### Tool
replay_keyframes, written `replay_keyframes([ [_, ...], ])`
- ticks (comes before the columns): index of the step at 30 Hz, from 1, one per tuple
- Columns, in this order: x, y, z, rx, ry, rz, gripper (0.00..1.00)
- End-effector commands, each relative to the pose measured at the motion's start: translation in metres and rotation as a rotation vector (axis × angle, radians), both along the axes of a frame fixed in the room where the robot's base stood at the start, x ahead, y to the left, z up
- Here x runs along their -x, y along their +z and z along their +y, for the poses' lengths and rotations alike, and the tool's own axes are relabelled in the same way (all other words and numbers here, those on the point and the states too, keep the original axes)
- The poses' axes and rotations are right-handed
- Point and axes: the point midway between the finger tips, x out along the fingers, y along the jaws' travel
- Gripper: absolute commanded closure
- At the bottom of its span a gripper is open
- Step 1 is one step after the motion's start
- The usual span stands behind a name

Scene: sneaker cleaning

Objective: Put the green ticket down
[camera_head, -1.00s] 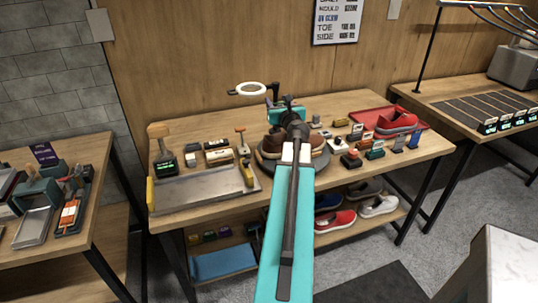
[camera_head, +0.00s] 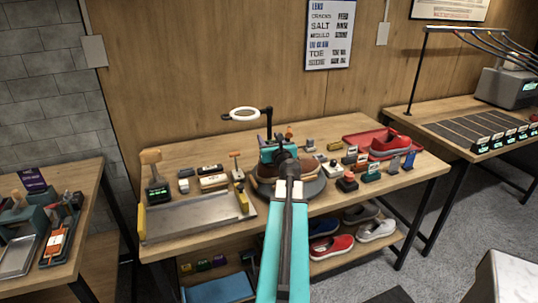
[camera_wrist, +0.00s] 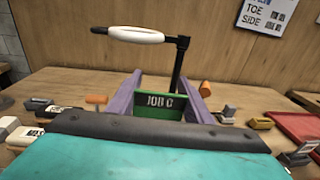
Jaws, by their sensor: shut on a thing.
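The green ticket (camera_wrist: 160,107), a small green plate with a dark face lettered "JOB" and one more character, stands upright between the two purple fingers of my gripper (camera_wrist: 161,93) in the wrist view. The gripper is shut on it and holds it by its sides. In the head view my gripper (camera_head: 279,146) is over the middle of the workbench, and my own arm hides the ticket. I cannot tell whether the ticket's bottom edge touches anything, because my teal wrist covers it.
A brown shoe (camera_head: 304,168) rests on a dark round stand under my arm. Left is a metal tray (camera_head: 195,214); right is a red tray (camera_head: 361,137) with a red shoe. Small blocks crowd the bench (camera_head: 190,153).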

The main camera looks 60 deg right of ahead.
Motion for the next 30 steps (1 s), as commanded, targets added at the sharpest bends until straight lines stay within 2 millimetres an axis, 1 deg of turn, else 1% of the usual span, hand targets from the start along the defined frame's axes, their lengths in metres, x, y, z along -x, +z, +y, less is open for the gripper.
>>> replay_keyframes([
  [1,0.000,-0.009,0.000,-0.003,0.000,-0.001,0.86],
  [3,0.000,-0.014,0.000,-0.002,0.000,-0.001,0.86],
  [16,-0.001,-0.018,0.001,0.000,0.001,0.000,0.86],
  [25,-0.001,-0.048,0.001,-0.001,0.002,0.000,0.86],
  [27,-0.001,-0.053,0.001,-0.001,0.002,-0.001,0.86],
  [30,-0.001,-0.054,0.001,-0.001,0.002,-0.001,0.86],
])
